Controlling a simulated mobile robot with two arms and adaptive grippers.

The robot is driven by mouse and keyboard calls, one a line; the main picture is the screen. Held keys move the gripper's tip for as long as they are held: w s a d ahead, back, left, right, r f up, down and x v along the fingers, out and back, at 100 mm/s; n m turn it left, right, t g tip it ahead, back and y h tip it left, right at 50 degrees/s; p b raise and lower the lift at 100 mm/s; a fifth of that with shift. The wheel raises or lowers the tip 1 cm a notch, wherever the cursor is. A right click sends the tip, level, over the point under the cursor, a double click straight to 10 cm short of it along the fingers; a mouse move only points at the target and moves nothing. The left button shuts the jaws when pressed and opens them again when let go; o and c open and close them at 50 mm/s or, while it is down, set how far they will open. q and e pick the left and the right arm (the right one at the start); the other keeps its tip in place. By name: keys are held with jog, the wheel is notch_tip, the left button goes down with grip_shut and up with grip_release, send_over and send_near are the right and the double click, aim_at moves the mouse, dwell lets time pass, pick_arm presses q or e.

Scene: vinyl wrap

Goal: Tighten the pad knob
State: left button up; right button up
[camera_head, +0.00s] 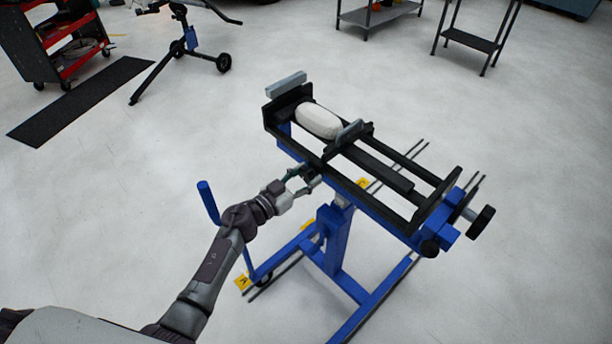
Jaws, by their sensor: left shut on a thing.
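My left gripper (303,182) reaches in from the left to the near side of a blue and black clamp stand (400,224). It is shut on a small dark knob, the pad knob (313,173), at the near end of the sliding crossbar; the fingers partly hide it. The sliding grey pad (349,132) stands on that crossbar. A second grey pad (286,84) stands at the far left end. A white rounded object (318,121) lies between the two pads. Whether it touches them is hard to tell. My right gripper is not in view.
A black end knob (482,222) sticks out at the stand's right end. A blue lever (209,202) rises beside my left arm. A red tool cart (62,48), a black mat (82,100) and dark shelves stand farther back. The floor around the stand is mostly clear.

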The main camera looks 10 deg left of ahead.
pick_arm(q)
jog(key=m, duration=0.2)
jog(key=shift+m, duration=0.4)
jog(key=m, duration=0.3)
jog(key=shift+m+b, duration=0.3)
jog(key=m+b, duration=0.1)
jog(key=m, duration=0.2)
jog(key=shift+m, duration=0.3)
jog(key=m+b, duration=0.1)
jog(key=m, duration=0.2)
jog(key=shift+a+m, duration=0.1)
jog(key=shift+m, duration=0.2)
jog(key=m+b, duration=0.1)
jog(key=m, duration=0.2)
jog(key=shift+m+b, duration=0.3)
jog(key=shift+b, duration=0.05)
jog(key=m+b, duration=0.2)
jog(key=m, duration=0.2)
jog(key=shift+m, duration=0.3)
jog(key=m+b, duration=0.1)
jog(key=m, duration=0.2)
jog(key=shift+r+m+b, duration=0.1)
jog(key=shift+m+b, duration=0.4)
jog(key=shift+m, duration=1.3)
